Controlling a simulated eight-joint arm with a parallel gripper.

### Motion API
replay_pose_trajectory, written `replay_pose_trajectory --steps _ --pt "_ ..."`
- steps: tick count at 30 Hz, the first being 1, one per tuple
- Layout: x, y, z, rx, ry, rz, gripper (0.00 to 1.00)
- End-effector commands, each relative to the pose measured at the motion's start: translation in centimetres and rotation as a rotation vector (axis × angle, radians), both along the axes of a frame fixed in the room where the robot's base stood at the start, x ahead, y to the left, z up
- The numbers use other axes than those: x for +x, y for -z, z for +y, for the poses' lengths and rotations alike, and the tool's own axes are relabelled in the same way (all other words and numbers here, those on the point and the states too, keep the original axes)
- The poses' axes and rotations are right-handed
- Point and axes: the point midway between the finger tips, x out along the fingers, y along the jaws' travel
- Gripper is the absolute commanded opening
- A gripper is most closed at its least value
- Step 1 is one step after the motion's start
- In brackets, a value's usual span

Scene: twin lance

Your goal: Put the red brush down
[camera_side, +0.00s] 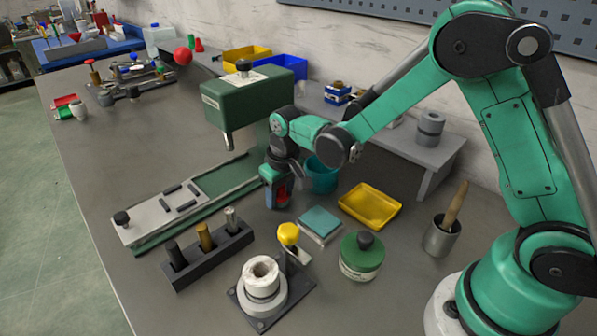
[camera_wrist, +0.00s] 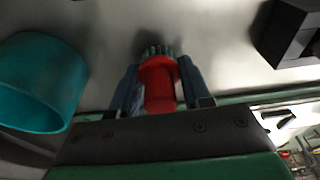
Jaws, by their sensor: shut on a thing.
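My gripper (camera_side: 279,192) points down over the grey bench, and in the wrist view (camera_wrist: 158,90) its two fingers close on both sides of the red brush. The red brush (camera_wrist: 158,82) has a red body, with teal bristle-like tips at its far end. In the side view a little of the red brush (camera_side: 282,193) shows between the fingers. Its lower end is at or close to the bench top; I cannot tell whether it touches.
A teal cup (camera_side: 322,176) stands just right of my gripper, also large in the wrist view (camera_wrist: 40,80). A yellow tray (camera_side: 370,205), a teal pad (camera_side: 320,222), a green round container (camera_side: 361,262) and a black block with pegs (camera_side: 207,258) stand around. A green machine (camera_side: 248,97) rises behind.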

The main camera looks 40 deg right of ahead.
Motion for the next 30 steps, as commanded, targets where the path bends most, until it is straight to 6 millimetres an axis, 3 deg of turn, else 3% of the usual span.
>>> replay_pose_trajectory --steps 11,12,15,20,30 --pt "0.0 1.0 0.0 0.0 0.0 0.0 0.0" --pt "0.0 1.0 0.0 0.0 0.0 -0.001 0.48" --pt "0.0 1.0 0.0 0.0 0.0 -0.001 0.74" --pt "0.0 0.6 0.0 0.0 0.0 -0.001 0.74" --pt "-0.6 -3.9 0.0 -0.001 0.0 0.0 0.74"
